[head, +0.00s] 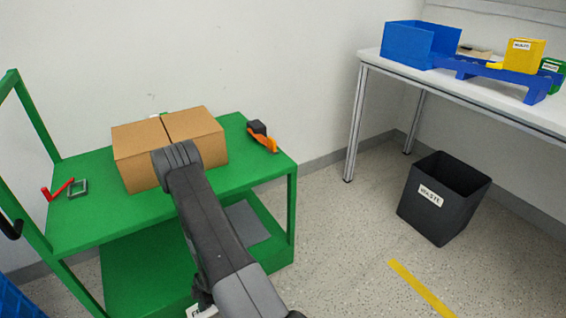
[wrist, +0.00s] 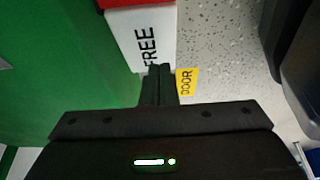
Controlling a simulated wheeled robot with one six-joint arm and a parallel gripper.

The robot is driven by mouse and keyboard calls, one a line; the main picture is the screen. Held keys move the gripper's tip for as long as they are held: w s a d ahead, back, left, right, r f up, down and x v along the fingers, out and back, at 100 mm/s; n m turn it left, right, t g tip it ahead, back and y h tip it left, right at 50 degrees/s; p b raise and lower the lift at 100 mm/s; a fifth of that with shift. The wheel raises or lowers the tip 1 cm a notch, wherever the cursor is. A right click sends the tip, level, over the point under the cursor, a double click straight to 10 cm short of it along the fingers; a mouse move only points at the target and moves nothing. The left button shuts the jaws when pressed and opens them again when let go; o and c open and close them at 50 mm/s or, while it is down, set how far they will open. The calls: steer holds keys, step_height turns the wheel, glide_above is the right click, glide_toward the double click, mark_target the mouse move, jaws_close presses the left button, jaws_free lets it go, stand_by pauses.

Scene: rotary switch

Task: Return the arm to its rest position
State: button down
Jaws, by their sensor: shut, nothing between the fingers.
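My gripper (wrist: 160,72) shows in the wrist view with its two dark fingers together and nothing between them. Its fingertips lie, in the picture, between a white FREE sign (wrist: 143,40) and a yellow DOOR label (wrist: 186,82). I cannot tell whether they touch either. In the head view my dark arm (head: 212,220) reaches up from the bottom edge, its bend in front of a cardboard box. My gripper is not clear there. No rotary switch can be made out in either view.
The cardboard box (head: 187,133) stands on a green cart (head: 100,215), with an orange-and-black tool (head: 263,137) and a red hooked item (head: 58,189). A black waste bin (head: 440,200) stands on open floor. A white table (head: 500,95) holds blue and yellow bins.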

steer(key=shift+p+v, duration=0.35)
steer(key=shift+v, duration=0.65)
